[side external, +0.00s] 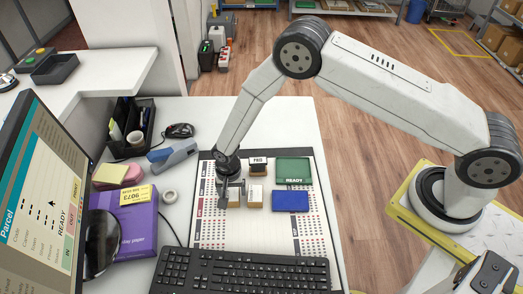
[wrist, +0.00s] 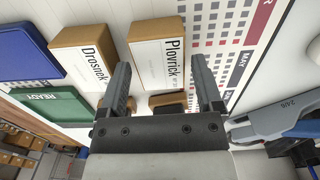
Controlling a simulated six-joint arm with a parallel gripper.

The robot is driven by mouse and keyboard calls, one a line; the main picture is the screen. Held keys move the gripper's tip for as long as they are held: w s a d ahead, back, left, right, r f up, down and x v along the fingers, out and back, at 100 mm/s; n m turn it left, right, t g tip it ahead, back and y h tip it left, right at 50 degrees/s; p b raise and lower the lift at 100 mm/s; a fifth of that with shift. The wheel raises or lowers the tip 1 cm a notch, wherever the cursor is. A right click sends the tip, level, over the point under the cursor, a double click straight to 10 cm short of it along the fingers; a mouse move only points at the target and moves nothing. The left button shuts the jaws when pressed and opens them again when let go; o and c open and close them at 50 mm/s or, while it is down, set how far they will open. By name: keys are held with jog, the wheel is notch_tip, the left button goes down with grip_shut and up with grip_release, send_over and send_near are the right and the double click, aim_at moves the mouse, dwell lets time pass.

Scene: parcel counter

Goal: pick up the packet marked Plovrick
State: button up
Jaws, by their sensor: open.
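The packet marked Plovrick (wrist: 156,52) is a small brown box with a white label. In the wrist view it lies ahead of my gripper (wrist: 160,65), within the span between the two fingers. The fingers are open and empty, one toward each side of the packet. In the side view my gripper (side external: 233,186) is pointing down right at this packet (side external: 233,200) and partly hides it. I cannot tell how far the fingertips are above the mat. A similar packet marked Drosnek (wrist: 84,50) lies beside it, just outside the left finger.
A blue tray (side external: 290,201) and a green tray marked READY (side external: 293,170) lie to the right on the printed desk mat (side external: 212,232). A block marked PAID (side external: 258,160) stands behind. A keyboard (side external: 240,272) is in front; a blue stapler (side external: 174,157) lies left.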

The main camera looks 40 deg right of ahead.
jog(key=shift+f, duration=0.95)
jog(key=c, duration=1.1)
jog(key=shift+r, duration=0.15)
